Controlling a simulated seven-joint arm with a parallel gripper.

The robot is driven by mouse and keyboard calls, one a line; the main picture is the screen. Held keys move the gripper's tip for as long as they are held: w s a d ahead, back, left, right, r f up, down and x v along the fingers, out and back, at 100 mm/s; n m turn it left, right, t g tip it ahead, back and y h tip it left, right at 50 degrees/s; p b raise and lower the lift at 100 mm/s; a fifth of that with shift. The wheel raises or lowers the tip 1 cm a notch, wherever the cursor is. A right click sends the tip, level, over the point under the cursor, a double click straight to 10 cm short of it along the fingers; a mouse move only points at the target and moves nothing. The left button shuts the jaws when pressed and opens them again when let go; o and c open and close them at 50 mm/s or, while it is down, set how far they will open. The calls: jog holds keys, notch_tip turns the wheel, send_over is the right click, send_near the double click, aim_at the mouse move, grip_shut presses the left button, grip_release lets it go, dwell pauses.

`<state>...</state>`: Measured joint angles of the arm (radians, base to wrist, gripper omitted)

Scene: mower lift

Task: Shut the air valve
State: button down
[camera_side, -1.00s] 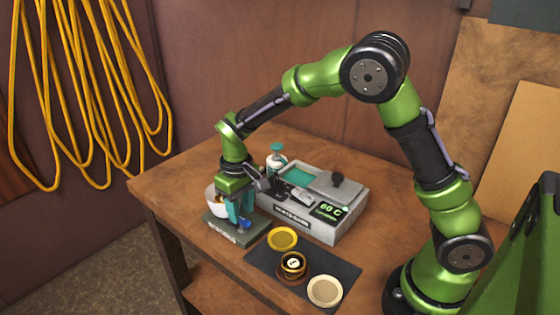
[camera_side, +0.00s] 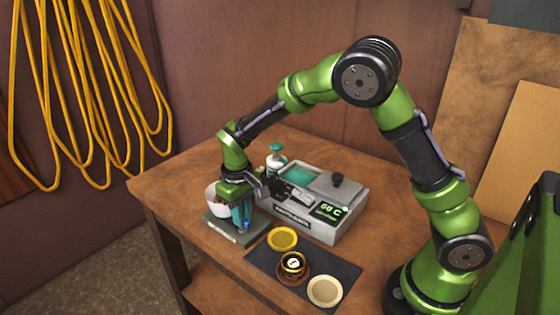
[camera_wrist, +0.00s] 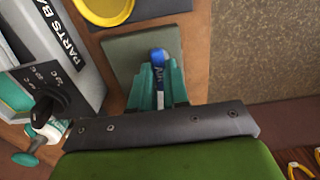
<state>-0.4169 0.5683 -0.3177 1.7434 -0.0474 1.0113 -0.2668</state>
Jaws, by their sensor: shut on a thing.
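A blue valve lever (camera_side: 245,226) stands over a grey-green plate (camera_side: 222,229) at the left front of the bench. My gripper (camera_side: 241,219) points down over this plate, with its teal fingers shut on the blue lever. In the wrist view the rounded end of the lever (camera_wrist: 158,56) sticks out between the fingertips (camera_wrist: 158,78), with small marks on it. The rest of the lever and any valve body are hidden by my fingers and wrist.
A white bowl-like thing (camera_side: 212,197) is close behind my gripper. To the right stands a grey parts washer (camera_side: 312,230) with a lit display. A teal-capped bottle (camera_side: 276,158) is behind. A dark mat (camera_side: 262,265) holds a yellow dish, a dark-centred part and a pale disc.

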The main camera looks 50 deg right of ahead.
jog(key=m, duration=0.4)
jog(key=shift+m, duration=0.3)
jog(key=m, duration=0.4)
jog(key=shift+m, duration=0.3)
jog(key=m, duration=0.4)
jog(key=shift+m, duration=2.4)
jog(key=shift+r, duration=0.1)
jog(key=c, duration=1.1)
grip_release()
notch_tip(320, 180, up, 17)
jog(key=shift+f, duration=0.1)
